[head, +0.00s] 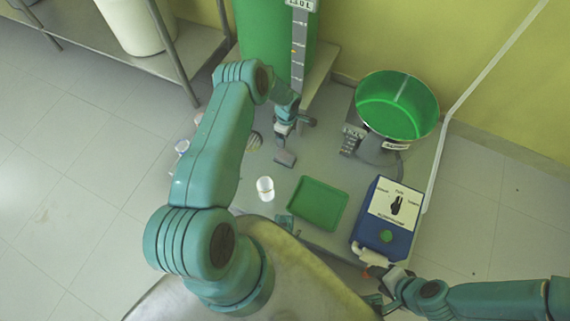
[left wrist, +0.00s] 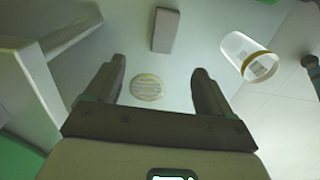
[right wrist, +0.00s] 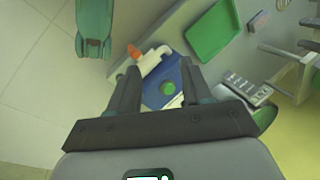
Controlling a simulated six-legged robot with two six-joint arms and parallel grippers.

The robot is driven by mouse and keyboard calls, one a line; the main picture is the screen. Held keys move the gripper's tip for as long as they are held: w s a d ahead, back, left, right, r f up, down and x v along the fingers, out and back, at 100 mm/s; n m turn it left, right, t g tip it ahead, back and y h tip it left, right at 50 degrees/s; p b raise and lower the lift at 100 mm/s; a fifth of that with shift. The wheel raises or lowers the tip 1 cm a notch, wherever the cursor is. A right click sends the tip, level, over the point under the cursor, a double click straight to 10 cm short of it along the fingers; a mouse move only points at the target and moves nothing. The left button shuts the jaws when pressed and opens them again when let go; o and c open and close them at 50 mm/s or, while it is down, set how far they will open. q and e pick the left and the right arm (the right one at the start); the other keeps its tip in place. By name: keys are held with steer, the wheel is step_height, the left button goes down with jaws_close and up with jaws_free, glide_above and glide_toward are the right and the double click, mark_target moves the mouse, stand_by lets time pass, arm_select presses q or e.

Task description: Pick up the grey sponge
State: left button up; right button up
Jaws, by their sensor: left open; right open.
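The grey sponge (head: 284,158) lies flat on the grey bench surface, just below the left gripper in the head view. It also shows as a grey block at the top of the left wrist view (left wrist: 166,31). My left gripper (left wrist: 158,76) is open and empty, its jaws framing a round striped disc, with the sponge beyond the fingertips. In the head view the left gripper (head: 294,124) is small and partly hidden by its own arm. My right gripper (head: 374,289) is open and empty near the blue box's front; its fingers show in the right wrist view (right wrist: 158,72).
A white cup (head: 265,188) stands near the sponge. The striped disc (head: 254,140) lies left of it. A green tray (head: 318,205), a blue box (head: 365,231) with a pale spout, and a green-lined bowl (head: 397,103) occupy the right. A tall green column (head: 262,35) stands behind.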

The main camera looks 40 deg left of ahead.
arm_select(q)
steer(key=f+b, duration=0.1)
steer(key=f, duration=0.3)
steer(key=f+b, duration=0.2)
steer(key=f, duration=0.2)
steer(key=f+b, duration=0.2)
steer(key=f, duration=0.2)
steer(key=shift+s+a+f, duration=0.25)
steer(key=shift+s, duration=0.1)
steer(key=f+b, duration=0.2)
steer(key=f, duration=0.1)
steer(key=f+b, duration=0.1)
steer(key=f, duration=0.1)
steer(key=shift+s+d+f+b, duration=0.15)
steer(key=shift+d+b, duration=0.15)
arm_select(e)
step_height(320, 180, down, 8)
steer(key=w+d, duration=0.1)
steer(key=shift+w+d+f+m+t, duration=0.2)
steer(key=shift+w+f+m+t, duration=0.1)
steer(key=shift+t, duration=0.1)
arm_select(q)
steer(key=c, duration=1.1)
